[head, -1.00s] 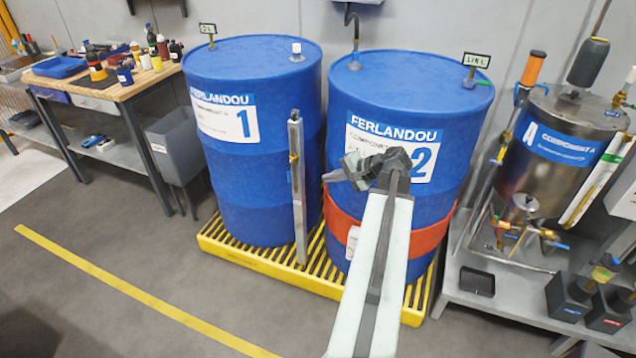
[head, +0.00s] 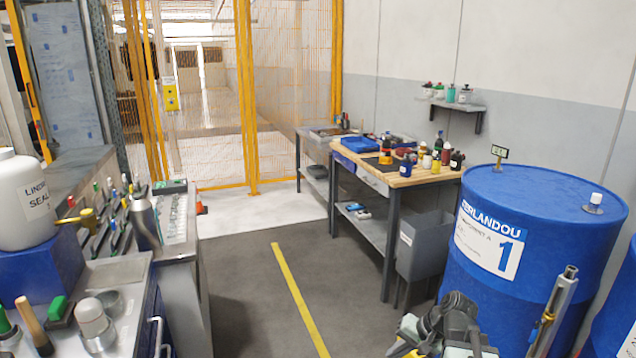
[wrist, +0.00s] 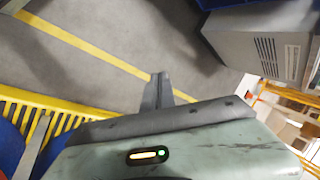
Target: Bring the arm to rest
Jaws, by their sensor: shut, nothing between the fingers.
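My gripper (wrist: 158,88) shows in the wrist view with its narrow dark fingers together and nothing between them. It points over the grey floor, apart from the things around it. In the head view, part of my arm shows low at the right of centre, in front of the blue drum marked 1 (head: 540,225). The rest of the arm is cut off by the bottom edge, and the fingertips are hard to make out there.
The yellow pallet grating (wrist: 55,108) is at the left in the wrist view. In the head view, a grey bin (head: 424,245) stands beside the workbench (head: 440,176). A cluttered counter (head: 105,268) is at the left. Open floor (head: 250,290) with a yellow line (head: 296,295) lies between.

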